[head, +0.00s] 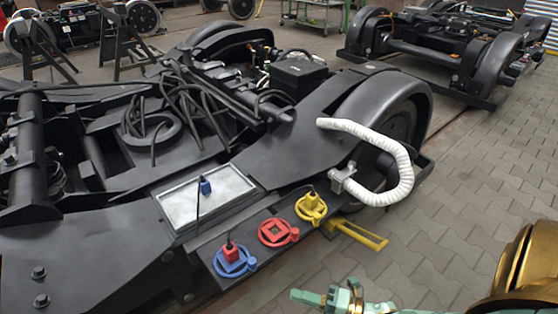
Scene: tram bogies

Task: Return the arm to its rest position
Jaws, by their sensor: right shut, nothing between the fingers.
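My right gripper (308,298) is pale green and shows at the bottom edge, right of centre, pointing left. It is shut with nothing between its fingers. It is over the paved floor, in front of the bogie (110,262) and apart from it. A gold-coloured part of my own body fills the bottom right corner. My left gripper is not in view.
On the bogie's near edge are a blue socket (235,266) holding a red plug (231,253), a red socket (279,232) and a yellow socket (311,208). A blue plug (205,187) is on a grey tray (180,226). A white hose (401,165) bulges outward. Floor at right is clear.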

